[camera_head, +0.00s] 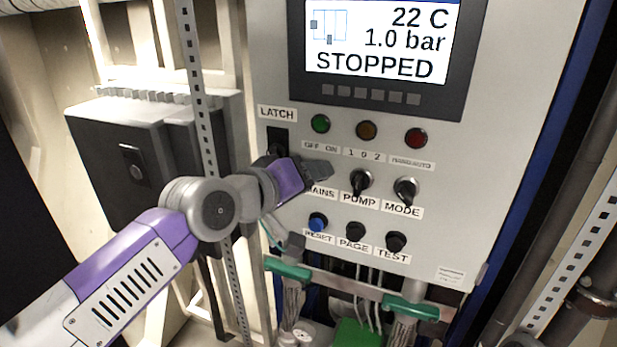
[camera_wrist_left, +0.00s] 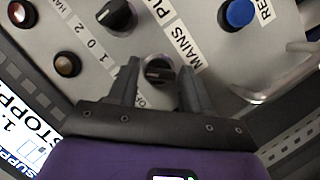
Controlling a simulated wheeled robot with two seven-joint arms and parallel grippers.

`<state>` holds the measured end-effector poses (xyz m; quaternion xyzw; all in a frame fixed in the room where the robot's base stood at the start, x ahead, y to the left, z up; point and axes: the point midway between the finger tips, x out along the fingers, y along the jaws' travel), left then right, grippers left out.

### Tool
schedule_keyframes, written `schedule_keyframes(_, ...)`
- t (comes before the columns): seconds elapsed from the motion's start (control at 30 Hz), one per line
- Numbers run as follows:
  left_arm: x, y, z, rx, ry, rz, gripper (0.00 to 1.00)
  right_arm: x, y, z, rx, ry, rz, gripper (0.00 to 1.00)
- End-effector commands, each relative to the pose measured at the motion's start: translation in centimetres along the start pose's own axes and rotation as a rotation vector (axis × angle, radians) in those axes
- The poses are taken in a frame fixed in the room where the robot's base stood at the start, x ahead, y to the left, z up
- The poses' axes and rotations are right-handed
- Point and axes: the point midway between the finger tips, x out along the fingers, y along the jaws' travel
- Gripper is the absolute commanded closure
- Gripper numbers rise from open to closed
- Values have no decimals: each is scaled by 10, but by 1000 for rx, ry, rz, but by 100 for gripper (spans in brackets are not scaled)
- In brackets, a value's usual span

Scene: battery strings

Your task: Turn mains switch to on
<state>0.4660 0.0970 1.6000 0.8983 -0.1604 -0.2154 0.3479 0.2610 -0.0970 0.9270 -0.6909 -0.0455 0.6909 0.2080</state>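The mains switch is a black rotary knob (camera_wrist_left: 158,72) on the grey panel, seen in the left wrist view above its MAINS label (camera_wrist_left: 183,46). In the head view my left gripper covers the knob, and only part of the MAINS label (camera_head: 321,191) and the OFF ON label (camera_head: 321,147) show. My left gripper (camera_head: 318,170) is at the panel, and in the left wrist view its two fingers (camera_wrist_left: 160,92) stand apart, one on each side of the knob. I see gaps between fingers and knob. I cannot tell the knob's setting. My right gripper is not in view.
The pump knob (camera_head: 360,182) and mode knob (camera_head: 405,190) sit to the right. Below are the blue reset button (camera_head: 318,222) and two black buttons. Green, amber and red lamps sit above. The display (camera_head: 380,42) reads STOPPED. A black latch (camera_head: 278,140) is close by my left gripper.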

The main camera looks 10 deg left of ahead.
Motion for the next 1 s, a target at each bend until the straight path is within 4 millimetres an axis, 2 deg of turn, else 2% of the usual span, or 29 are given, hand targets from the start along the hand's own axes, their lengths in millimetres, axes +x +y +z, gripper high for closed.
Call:
schedule_keyframes(0.07,0,0,0,-1,0,0,40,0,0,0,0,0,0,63)
schedule_keyframes(0.37,-2,0,0,-3,1,1,40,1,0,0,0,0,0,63)
schedule_keyframes(0.47,-13,0,0,-1,4,1,40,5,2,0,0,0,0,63)
schedule_keyframes(0.8,-66,0,0,-1,4,1,40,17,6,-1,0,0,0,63)
schedule_keyframes(1.0,-76,0,0,-2,0,1,40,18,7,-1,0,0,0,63)
